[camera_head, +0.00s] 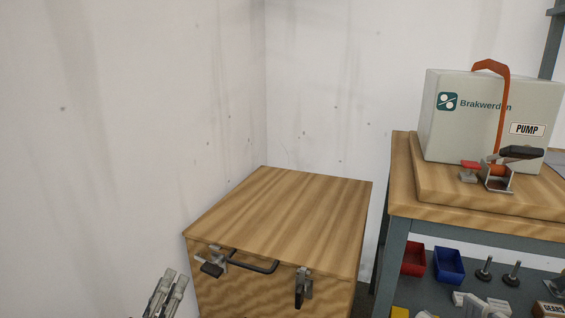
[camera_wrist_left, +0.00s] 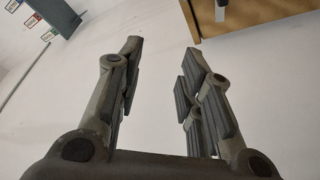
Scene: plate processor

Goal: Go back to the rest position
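My left gripper (camera_head: 172,285) shows at the bottom of the head view, left of the wooden box's front. In the left wrist view its two fingers (camera_wrist_left: 163,75) stand apart with nothing between them, so it is open and empty. The pale floor or wall lies behind the fingers. My right gripper is in neither view.
A wooden box (camera_head: 290,215) with a dark handle (camera_head: 252,264) and metal latches (camera_head: 304,286) stands close to the right of my left gripper. A workbench (camera_head: 402,200) at right carries a pump (camera_head: 465,130). Red (camera_head: 414,260) and blue (camera_head: 449,265) bins sit on its lower shelf. White walls close off the left and back.

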